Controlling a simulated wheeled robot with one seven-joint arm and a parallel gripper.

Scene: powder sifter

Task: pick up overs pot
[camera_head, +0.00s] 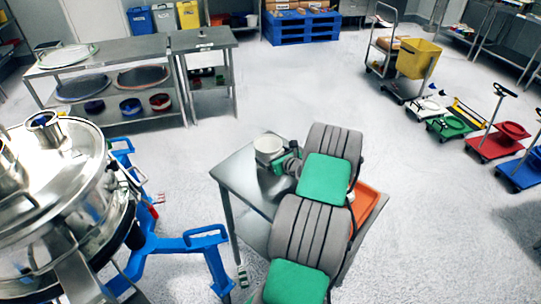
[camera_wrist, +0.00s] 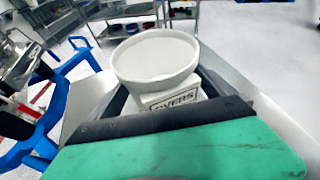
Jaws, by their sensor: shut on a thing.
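The overs pot (camera_wrist: 155,62) is a white round pot with a wide rim and a label reading OVERS on its front. It looks upright and empty inside in the wrist view. Whether the pot touches the table is hidden.
An orange tray (camera_head: 368,208) lies on the table's right side, partly behind my arm. A steel sifter (camera_head: 55,190) on a blue frame (camera_head: 170,243) stands at the left. Steel shelves (camera_head: 110,58) stand behind. Coloured dollies (camera_head: 500,142) are at the right. The floor between is clear.

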